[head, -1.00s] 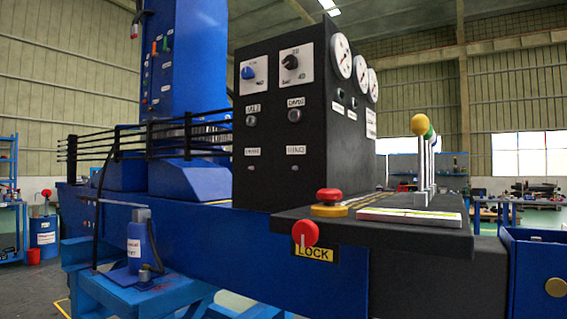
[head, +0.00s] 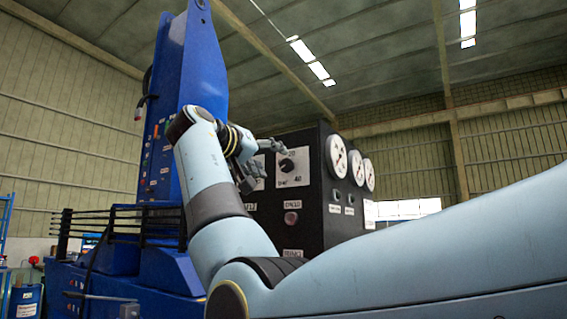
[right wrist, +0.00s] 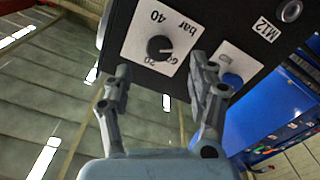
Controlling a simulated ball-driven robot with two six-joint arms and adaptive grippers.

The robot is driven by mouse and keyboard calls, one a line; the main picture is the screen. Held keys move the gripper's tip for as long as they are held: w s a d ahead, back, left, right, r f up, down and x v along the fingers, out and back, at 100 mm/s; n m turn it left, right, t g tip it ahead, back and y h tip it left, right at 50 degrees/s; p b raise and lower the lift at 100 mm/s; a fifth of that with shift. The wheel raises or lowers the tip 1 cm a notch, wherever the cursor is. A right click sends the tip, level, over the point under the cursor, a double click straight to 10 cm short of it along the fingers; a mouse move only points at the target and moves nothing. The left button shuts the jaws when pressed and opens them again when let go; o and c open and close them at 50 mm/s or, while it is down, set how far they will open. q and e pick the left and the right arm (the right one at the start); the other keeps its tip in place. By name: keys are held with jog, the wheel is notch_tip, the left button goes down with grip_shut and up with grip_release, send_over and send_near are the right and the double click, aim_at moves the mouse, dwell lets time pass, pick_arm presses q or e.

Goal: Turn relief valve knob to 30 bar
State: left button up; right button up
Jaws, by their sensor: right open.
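The black knob (head: 287,165) sits on a white dial plate marked 20, 40 and bar, on the face of the black control box (head: 312,215). In the right wrist view the same knob (right wrist: 160,48) appears upside down, with 20, 40, 60 and bar around it; its exact setting is hard to read. My right gripper (head: 262,163) is open and empty, left of the knob in the head view. In the right wrist view its fingertips (right wrist: 160,72) are spread apart; contact with the knob cannot be seen. My left gripper is not in view.
A blue knob (right wrist: 232,80) on its own white plate is close to the right finger in the wrist view. Round gauges (head: 337,156) line the box's side. Black rails (head: 115,222) and the blue crane column (head: 190,80) stand left.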

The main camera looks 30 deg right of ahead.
aim_at(285, 165)
jog(key=p+x, duration=0.1)
jog(key=x, duration=0.4)
jog(key=shift+d+r, duration=0.1)
jog(key=shift+x, duration=0.75)
jog(key=shift+c, duration=0.4)
jog(key=shift+p, duration=0.3)
jog(key=c, duration=1.1)
